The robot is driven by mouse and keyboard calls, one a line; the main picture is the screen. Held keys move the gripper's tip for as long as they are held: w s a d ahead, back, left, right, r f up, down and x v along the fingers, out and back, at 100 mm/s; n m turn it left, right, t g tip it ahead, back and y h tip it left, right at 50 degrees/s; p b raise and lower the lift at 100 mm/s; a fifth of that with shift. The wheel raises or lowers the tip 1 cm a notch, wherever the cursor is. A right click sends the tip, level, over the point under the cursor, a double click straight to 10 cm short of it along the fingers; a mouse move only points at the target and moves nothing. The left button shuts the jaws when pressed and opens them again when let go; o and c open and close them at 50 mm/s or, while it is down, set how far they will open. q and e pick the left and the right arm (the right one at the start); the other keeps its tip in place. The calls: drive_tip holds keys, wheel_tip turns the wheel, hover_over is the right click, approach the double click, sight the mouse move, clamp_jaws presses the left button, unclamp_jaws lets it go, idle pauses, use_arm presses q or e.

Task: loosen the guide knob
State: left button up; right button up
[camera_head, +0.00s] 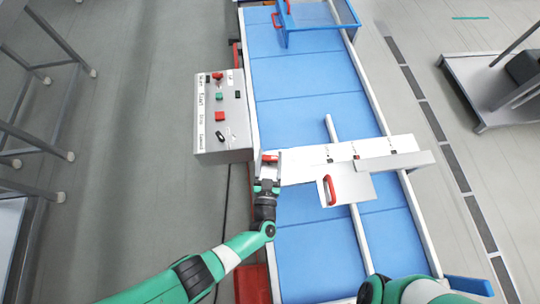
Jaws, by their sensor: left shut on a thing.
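A small red knob (270,157) sits at the left end of a white guide plate (312,163), which lies across the blue conveyor belt. My left gripper (267,172) reaches up to this end from below and is shut on the red knob; its fingers partly hide the knob. My right arm shows only at the bottom edge, and its gripper is not visible.
A white plate with a red handle (331,190) lies just below the guide plate. A grey control box (221,140) with red, green and black controls stands left of the belt. A blue frame (315,27) spans the belt's far end. The lower belt (320,255) is mostly clear.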

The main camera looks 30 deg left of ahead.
use_arm(q)
drive_tip(key=n+g+y+b, duration=0.1)
drive_tip(key=y, duration=0.1)
drive_tip(key=shift+w+d+n+y+b, duration=0.1)
drive_tip(key=shift+n+y+b, duration=0.2)
drive_tip(key=shift+n+b, duration=0.1)
drive_tip(key=shift+r+n+g+y+b, duration=0.1)
drive_tip(key=shift+n+g+y+b, duration=0.2)
drive_tip(key=shift+n+g+y, duration=0.15)
drive_tip(key=o, duration=1.4)
drive_tip(key=shift+s, duration=0.2)
drive_tip(key=p+v, duration=0.1)
drive_tip(key=v, duration=1)
drive_tip(key=shift+s+d, duration=0.15)
drive_tip(key=shift+s, duration=0.05)
